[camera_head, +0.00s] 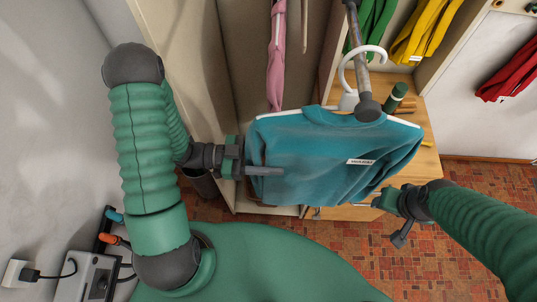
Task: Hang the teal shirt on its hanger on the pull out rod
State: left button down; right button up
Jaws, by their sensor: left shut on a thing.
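The teal shirt (325,155) hangs on a white hanger (347,100) in the middle of the view. The hanger's hook loops around the metal pull out rod (359,75) near its dark end knob (368,108); I cannot tell whether the hook rests on the rod. My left gripper (262,171) is shut on the shirt's left side, with one finger across the front of the cloth. My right gripper (393,217) is open and empty, below and right of the shirt, apart from it.
A pink garment (277,55) hangs in the wardrobe behind. Green (375,22), yellow (425,30) and red (512,68) garments hang at the upper right. A wooden counter (427,165) with a green bottle (396,97) lies behind the shirt.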

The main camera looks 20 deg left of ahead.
pick_arm(q)
jog(key=shift+a+f, duration=0.3)
jog(key=c, duration=0.6)
grip_release()
jog(key=shift+a, duration=0.25)
jog(key=shift+d, duration=0.45)
pick_arm(e)
jog(key=shift+f, duration=0.15)
pick_arm(q)
jog(key=b+v, duration=0.5)
jog(key=v, duration=1.2)
pick_arm(e)
jog(key=f, duration=0.5)
jog(key=shift+a, duration=0.3)
pick_arm(q)
jog(key=shift+a, duration=0.1)
pick_arm(e)
jog(key=shift+s, duration=0.1)
